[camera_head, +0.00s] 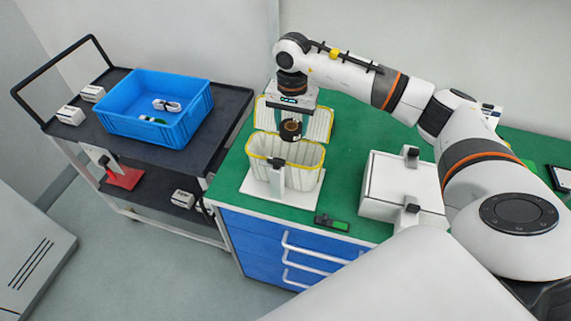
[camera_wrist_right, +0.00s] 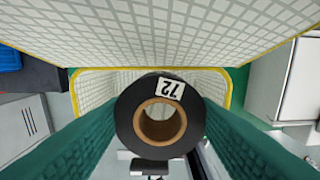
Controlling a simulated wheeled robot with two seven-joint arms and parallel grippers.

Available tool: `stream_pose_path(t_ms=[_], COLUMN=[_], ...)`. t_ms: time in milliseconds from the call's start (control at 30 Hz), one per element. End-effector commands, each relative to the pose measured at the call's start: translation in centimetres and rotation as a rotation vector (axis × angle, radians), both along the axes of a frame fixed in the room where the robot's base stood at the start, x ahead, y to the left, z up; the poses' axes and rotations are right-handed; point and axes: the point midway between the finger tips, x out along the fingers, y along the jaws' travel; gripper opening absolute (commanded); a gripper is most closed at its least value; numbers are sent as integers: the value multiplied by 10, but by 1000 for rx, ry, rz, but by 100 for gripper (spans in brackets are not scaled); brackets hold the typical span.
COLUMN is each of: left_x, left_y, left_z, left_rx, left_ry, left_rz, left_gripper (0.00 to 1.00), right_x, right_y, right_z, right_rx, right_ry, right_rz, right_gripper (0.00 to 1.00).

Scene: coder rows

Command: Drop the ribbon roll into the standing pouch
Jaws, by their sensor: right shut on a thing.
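The ribbon roll (camera_head: 291,131) is black with a brown core. In the right wrist view the roll (camera_wrist_right: 131,118) carries a white label reading 72. My right gripper (camera_head: 291,120) points down and is shut on the roll, its green finger pads on either side of it. The roll hangs over the mouth of the standing pouch (camera_head: 265,170), close to its rim. The pouch is pale and grid-patterned with a yellow rim, upright and open, its flap raised behind. In the right wrist view the pouch rim (camera_wrist_right: 75,98) surrounds the roll. My left gripper is not in view.
The pouch stands on a white base on the green worktop (camera_head: 233,180). A white box (camera_head: 395,188) stands to its right, and a small black-and-green device (camera_head: 332,223) lies at the front edge. A black cart on the left holds a blue crate (camera_head: 125,123) and small white boxes.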

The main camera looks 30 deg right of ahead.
Motion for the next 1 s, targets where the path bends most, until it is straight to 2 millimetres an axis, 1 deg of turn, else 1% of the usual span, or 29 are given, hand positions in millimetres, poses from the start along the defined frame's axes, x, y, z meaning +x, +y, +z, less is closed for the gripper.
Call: stream_pose_path(t_ms=[133,167,300,400,567,667,767,867,1000], left_x=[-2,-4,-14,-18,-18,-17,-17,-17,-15], left_y=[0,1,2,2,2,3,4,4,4], left_z=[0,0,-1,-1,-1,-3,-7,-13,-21], left_rx=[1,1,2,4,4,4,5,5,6], left_ry=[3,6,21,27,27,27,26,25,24], left_rz=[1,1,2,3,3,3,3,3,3], left_gripper=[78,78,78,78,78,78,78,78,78], right_x=[0,0,0,0,0,1,1,1,1], right_y=[0,0,0,0,0,0,0,-1,0], right_z=[1,1,1,1,1,4,16,35,66], right_rx=[1,0,0,0,0,0,0,-1,0], right_ry=[-1,0,0,0,0,-1,-4,-7,-6], right_rz=[0,0,0,0,0,0,0,0,0], right_gripper=[29,54,77,77,77,77,77,77,77])
